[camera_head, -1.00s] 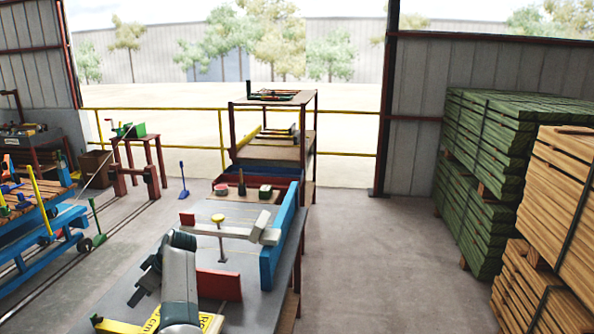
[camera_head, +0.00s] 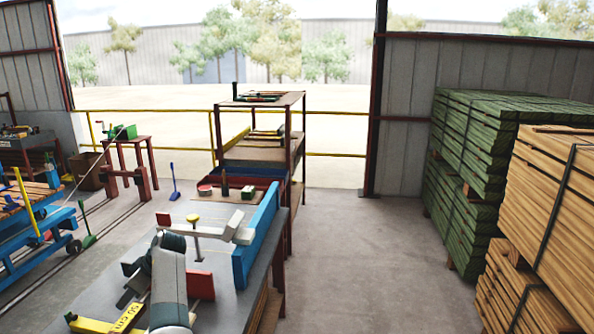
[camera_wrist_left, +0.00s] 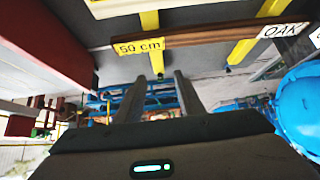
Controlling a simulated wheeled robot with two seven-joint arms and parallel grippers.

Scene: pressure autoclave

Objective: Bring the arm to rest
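My left arm (camera_head: 170,283) comes in at the bottom left of the head view, over a grey workbench (camera_head: 222,282). Its dark gripper (camera_head: 124,282) points left, above the bench's left part. In the left wrist view the two fingers (camera_wrist_left: 160,95) stand apart with nothing between them, so the gripper is open and empty. A yellow strip marked 50 cm (camera_head: 122,318) lies near the gripper; a 50 cm label (camera_wrist_left: 138,46) also shows in the wrist view. My right gripper is not in view.
On the bench are a blue fence (camera_head: 258,235), a red block (camera_head: 200,286) beside my arm and a yellow-knobbed post (camera_head: 193,218). A shelf rack (camera_head: 262,140) stands behind. Timber stacks (camera_head: 545,200) stand at the right. The floor (camera_head: 350,270) between bench and stacks is clear.

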